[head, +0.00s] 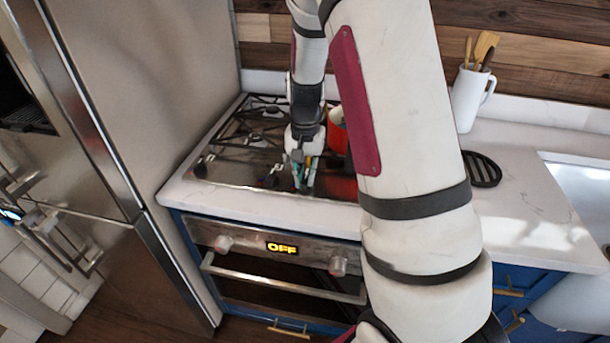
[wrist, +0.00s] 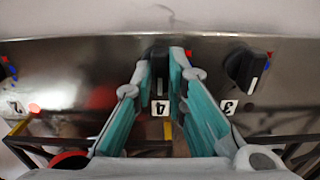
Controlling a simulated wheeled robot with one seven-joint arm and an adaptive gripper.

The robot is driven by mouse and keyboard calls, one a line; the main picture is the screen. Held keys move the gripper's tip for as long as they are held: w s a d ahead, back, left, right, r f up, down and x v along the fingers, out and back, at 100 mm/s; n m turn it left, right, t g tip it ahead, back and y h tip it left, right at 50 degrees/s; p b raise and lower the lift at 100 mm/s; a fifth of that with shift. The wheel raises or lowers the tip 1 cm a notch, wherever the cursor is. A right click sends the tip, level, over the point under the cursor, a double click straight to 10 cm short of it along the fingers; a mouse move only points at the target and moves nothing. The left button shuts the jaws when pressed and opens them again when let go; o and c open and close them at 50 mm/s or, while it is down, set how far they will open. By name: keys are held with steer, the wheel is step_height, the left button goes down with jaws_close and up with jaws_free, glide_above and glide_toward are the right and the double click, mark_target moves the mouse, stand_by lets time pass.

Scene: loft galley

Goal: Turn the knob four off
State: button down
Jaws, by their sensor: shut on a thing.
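Knob four (wrist: 160,68) is a dark knob on the steel cooktop panel, above the label 4 in the wrist view. My gripper (wrist: 167,62) has its two teal-lined fingers on either side of it, shut on it. The knob's pointer looks roughly upright in the wrist view, partly hidden by the fingertips. In the head view my gripper (head: 304,180) reaches down at the front of the cooktop (head: 235,170), and knob four is hidden there.
Knob three (wrist: 246,68) stands to the right in the wrist view, tilted. A red pot (head: 337,132) sits on the cooktop close to my gripper. Black grates (head: 250,118) lie behind. A white utensil jug (head: 468,98) stands at right.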

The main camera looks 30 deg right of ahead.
mark_target(305, 179)
steer(key=c, duration=1.6)
jaws_free()
steer(key=shift+r, duration=0.1)
step_height(305, 179, up, 12)
